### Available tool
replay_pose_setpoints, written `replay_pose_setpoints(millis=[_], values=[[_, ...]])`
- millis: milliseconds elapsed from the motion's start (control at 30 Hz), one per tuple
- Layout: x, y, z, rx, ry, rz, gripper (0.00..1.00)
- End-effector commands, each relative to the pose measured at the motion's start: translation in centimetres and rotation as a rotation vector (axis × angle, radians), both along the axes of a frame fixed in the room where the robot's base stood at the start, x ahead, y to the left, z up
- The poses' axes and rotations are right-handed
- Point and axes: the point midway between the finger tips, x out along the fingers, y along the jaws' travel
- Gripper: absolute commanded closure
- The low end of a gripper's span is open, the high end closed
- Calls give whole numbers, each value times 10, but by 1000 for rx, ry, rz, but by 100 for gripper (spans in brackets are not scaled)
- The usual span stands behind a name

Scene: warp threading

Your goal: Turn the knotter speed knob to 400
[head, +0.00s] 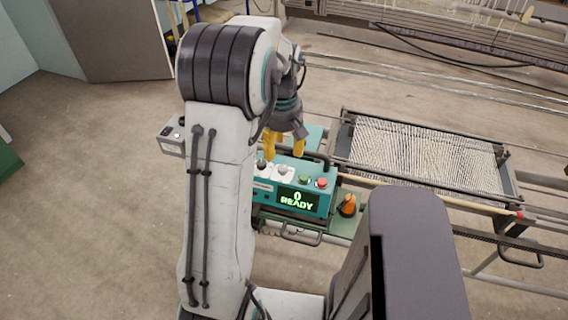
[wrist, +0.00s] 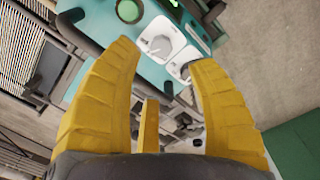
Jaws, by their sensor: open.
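The teal knotter control box (head: 263,197) stands below my gripper (head: 284,152) in the head view. Its green display (head: 297,200) reads "0 READY". A pale knob (head: 284,169) and a dark-looking knob (head: 262,163) sit on its top. My gripper is open and empty, apart from both knobs. Dial labels are too small to read.
A green button (head: 304,180) and a red button (head: 321,183) sit right of the knobs. A dark handle rail (head: 311,155) runs behind the box. An orange-and-black object (head: 347,206) stands at its right. The warp frame (head: 425,155) lies further right. Open floor (head: 90,220) is at left.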

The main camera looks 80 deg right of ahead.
Motion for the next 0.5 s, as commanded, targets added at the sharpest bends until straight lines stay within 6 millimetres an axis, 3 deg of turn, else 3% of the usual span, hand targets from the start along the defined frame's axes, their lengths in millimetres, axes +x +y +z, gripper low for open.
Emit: replay_pose_setpoints(millis=[200, 500], values=[[0, 1, 3, 7, 3, 366, 48], [1, 3, 1, 15, 3, 608, 48]])
